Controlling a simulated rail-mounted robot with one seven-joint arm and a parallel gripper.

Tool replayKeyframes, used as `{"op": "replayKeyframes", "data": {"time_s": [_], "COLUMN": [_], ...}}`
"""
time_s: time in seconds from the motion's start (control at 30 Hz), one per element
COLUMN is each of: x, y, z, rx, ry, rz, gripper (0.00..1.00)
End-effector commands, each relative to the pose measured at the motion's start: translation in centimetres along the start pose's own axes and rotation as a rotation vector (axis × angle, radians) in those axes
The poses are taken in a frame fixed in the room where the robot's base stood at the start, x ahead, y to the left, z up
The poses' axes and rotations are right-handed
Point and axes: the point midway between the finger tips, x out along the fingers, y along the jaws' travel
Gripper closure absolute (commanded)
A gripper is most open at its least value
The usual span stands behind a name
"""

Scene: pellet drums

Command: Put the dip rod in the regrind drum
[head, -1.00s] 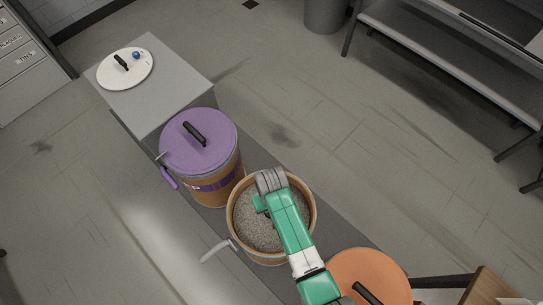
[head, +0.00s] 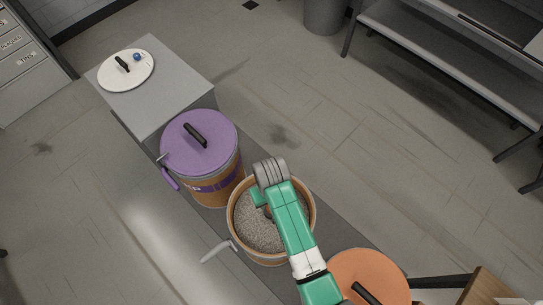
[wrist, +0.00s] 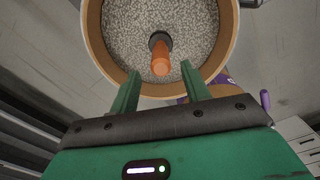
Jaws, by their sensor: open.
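An open tan drum (head: 234,234) holding grey pellets stands in the middle of the row; it also shows in the wrist view (wrist: 93,30). An orange rod with a dark collar, which looks like the dip rod (wrist: 160,62), stands up out of the pellets, seen nearly end-on. My gripper (wrist: 160,78) is open, its two green fingers apart on either side of the rod's near end, with clear gaps. In the head view my gripper (head: 259,200) is over this drum and hides most of the rod. I cannot read which drum is the regrind drum.
A drum with a purple lid (head: 190,150) stands up-left, closed. An orange lid (head: 372,276) is at the lower right. A white lid (head: 113,78) with a blue ball (head: 136,57) lies on a grey block (head: 165,95). A bench (head: 440,60) stands at upper right.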

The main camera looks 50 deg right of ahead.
Motion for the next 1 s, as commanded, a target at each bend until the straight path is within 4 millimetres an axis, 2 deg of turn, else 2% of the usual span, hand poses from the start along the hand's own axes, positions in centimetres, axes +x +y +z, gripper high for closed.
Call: {"op": "replayKeyframes", "data": {"time_s": [0.03,0.1,0.27,0.77,0.87,0.97,1.0], "x": [-1.3,-2.6,-4.6,-5.3,-8.7,-16.9,-21.2], "y": [0.0,0.0,0.0,-0.2,-2.1,-6.5,-8.7], "z": [-0.1,0.0,0.0,-0.3,-3.6,-8.9,-10.6], "rx": [-0.001,-0.001,-0.001,-0.004,-0.043,-0.118,-0.149], "ry": [0.004,0.002,0.001,0.014,0.165,0.478,0.620], "rz": [0.000,0.000,0.000,0.001,0.003,-0.012,-0.027], "gripper": [0.53,0.53,0.53,0.53,0.53,0.53,0.53]}}
